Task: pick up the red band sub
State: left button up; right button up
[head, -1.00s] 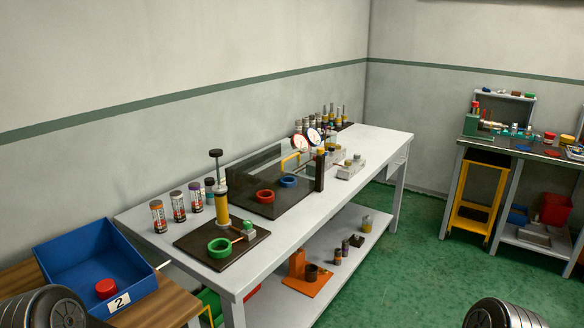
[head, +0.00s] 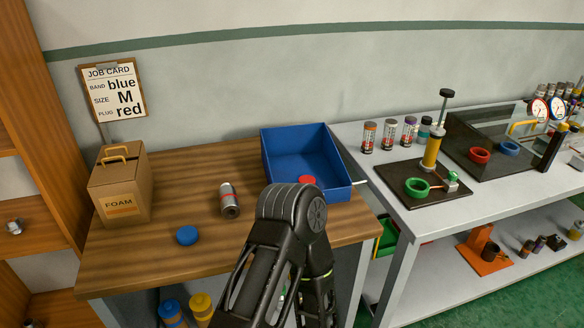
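A short silver cylinder (head: 229,199), which looks like a sub, lies on the wooden table (head: 160,262), left of the blue bin. It has a darker reddish stripe, but its band colour is too small to tell for sure. Several upright cylinders stand on the grey bench; the leftmost (head: 369,138) has an orange-red top band. One of my arms rises from the bottom centre and hides part of the table's front edge. Neither gripper shows.
A blue bin (head: 272,165) holds a red round piece (head: 307,181). A blue disc (head: 187,236) and a FOAM box (head: 121,184) are on the wooden table. A job card (head: 113,91) reads band blue, size M, plug red. The grey bench (head: 400,200) adjoins at right.

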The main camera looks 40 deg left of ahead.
aim_at(228, 200)
jog(key=u, duration=1.75)
